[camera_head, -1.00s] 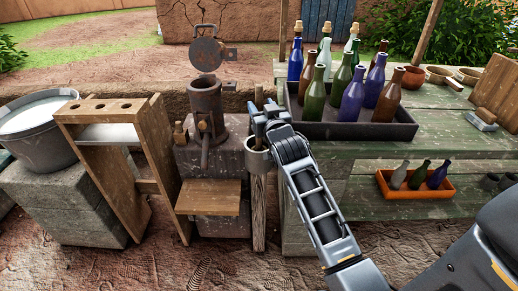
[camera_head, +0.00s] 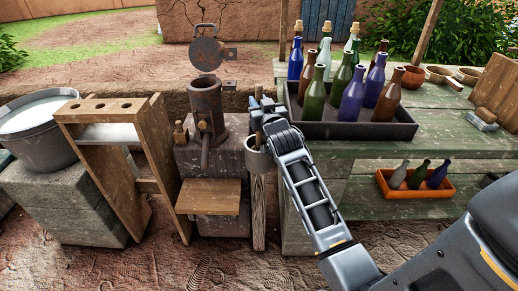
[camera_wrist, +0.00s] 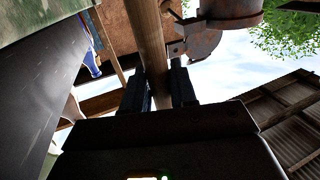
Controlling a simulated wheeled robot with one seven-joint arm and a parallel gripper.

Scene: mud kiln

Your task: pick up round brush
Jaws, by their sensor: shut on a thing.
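The round brush shows as an upright wooden handle (camera_head: 258,93). It stands at a grey cup-like holder (camera_head: 258,160) on a wooden post. My gripper (camera_head: 259,118) is just above the holder and shut on the handle. In the wrist view the brown handle (camera_wrist: 149,38) runs between the two dark fingers of my gripper (camera_wrist: 160,88). The brush head is hidden, and I cannot tell whether it is still inside the holder.
A rusty cylinder press (camera_head: 206,105) with a raised lid stands close on the left. A dark bottle tray (camera_head: 345,130) on the green table (camera_head: 440,145) is close on the right. A wooden rack (camera_head: 105,165) and a bucket (camera_head: 40,135) are farther left.

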